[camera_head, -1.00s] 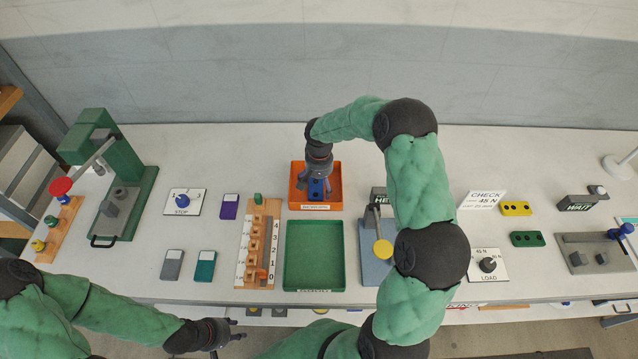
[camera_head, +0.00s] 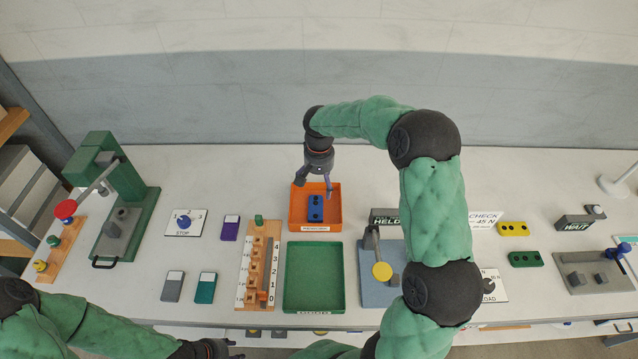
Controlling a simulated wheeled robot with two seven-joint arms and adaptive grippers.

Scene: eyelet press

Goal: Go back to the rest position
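My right gripper (camera_head: 314,186) is open and empty above the orange tray (camera_head: 335,215). A blue plate with two dark holes (camera_head: 315,208) lies in that tray, apart from the fingers. My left gripper (camera_head: 232,349) is low at the front of the table, near its front edge. Its fingers are small and partly cut by the bottom of the picture, so its opening is unclear.
An empty green tray (camera_head: 314,277) sits in front of the orange one. A wooden numbered rack (camera_head: 257,264) stands left of it, a blue-based device (camera_head: 376,272) right. A green press (camera_head: 122,195) stands at far left. Yellow (camera_head: 513,229) and green (camera_head: 526,259) plates lie at right.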

